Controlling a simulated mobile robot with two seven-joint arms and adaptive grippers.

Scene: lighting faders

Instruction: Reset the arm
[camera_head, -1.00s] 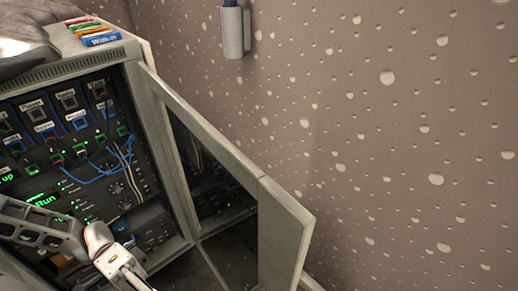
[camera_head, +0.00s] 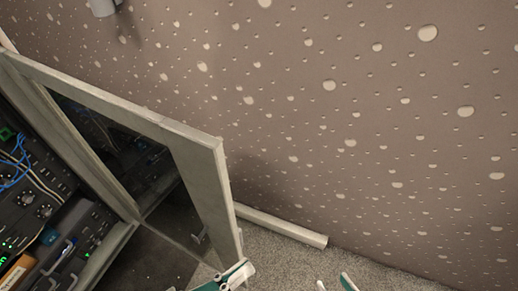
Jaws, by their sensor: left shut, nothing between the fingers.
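My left gripper (camera_head: 236,274) shows at the bottom edge of the head view, by the lower corner of the open cabinet door (camera_head: 198,166). It is white and teal, shut and empty. My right gripper (camera_head: 335,283) shows only as fingertips at the bottom edge, further right. The tips are apart with nothing seen between them. The rest of both arms is below the picture.
The equipment cabinet (camera_head: 126,230) stands at the left with its framed glass door swung out. Cables and lit panels show inside. A dimpled wall (camera_head: 380,120) fills the back, with a pale skirting strip (camera_head: 283,226) and grey carpet (camera_head: 285,255) below.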

